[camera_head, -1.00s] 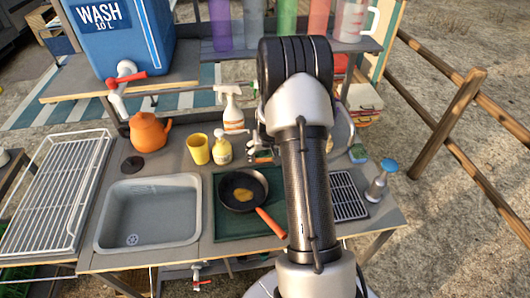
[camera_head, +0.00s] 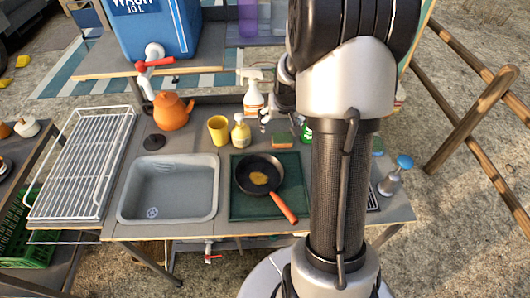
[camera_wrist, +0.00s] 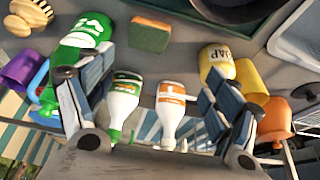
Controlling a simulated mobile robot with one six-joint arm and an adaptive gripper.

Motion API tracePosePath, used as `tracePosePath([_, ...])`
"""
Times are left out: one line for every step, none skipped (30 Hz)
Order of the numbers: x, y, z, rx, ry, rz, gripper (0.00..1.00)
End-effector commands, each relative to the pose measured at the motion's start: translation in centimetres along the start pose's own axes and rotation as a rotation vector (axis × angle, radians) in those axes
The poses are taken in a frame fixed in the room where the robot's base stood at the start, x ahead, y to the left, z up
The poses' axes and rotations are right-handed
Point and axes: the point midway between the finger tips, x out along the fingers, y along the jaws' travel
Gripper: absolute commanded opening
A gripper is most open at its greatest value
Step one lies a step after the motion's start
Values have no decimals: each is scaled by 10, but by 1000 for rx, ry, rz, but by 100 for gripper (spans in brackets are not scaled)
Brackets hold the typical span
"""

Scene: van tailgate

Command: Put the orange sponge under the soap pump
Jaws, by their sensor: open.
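The orange sponge (camera_head: 282,140) with a green layer lies on the counter behind the frying pan, to the right of the soap pump. It also shows in the wrist view (camera_wrist: 150,36), flat and clear of my fingers. The soap pump (camera_head: 240,132) is a yellow bottle with a white top, upright beside the yellow cup; its SOAP label shows in the wrist view (camera_wrist: 218,62). My gripper (camera_wrist: 150,78) is open and empty, its fingers spread wide with the sponge beyond the gap. In the head view my arm hides part of the gripper.
A white spray bottle (camera_head: 253,98), yellow cup (camera_head: 218,130) and orange kettle (camera_head: 173,112) stand near the soap pump. A green bottle (camera_wrist: 88,35) is close to one finger. The frying pan (camera_head: 259,174) and sink (camera_head: 168,190) lie in front.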

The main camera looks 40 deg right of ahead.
Motion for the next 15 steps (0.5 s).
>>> tracePosePath([-27,-17,-1,-30,13,-13,82])
tracePosePath([-42,-28,2,-48,14,-22,82])
tracePosePath([-64,-42,8,-74,15,-33,82])
tracePosePath([-81,-52,14,-94,16,-43,82])
tracePosePath([-98,-62,20,-114,17,-52,82])
tracePosePath([-120,-74,31,-142,16,-64,82])
tracePosePath([-136,-83,40,-163,16,-73,82])
tracePosePath([-151,-90,50,-183,16,-82,82])
tracePosePath([-170,-99,64,-211,16,-93,82])
tracePosePath([-184,-105,75,-231,17,-102,82])
tracePosePath([-197,-110,87,-251,17,-110,82])
tracePosePath([-214,-116,103,-277,17,-121,82])
tracePosePath([-225,-119,116,-297,18,-130,82])
tracePosePath([-236,-122,129,-316,18,-138,82])
tracePosePath([-248,-124,146,-341,18,-148,82])
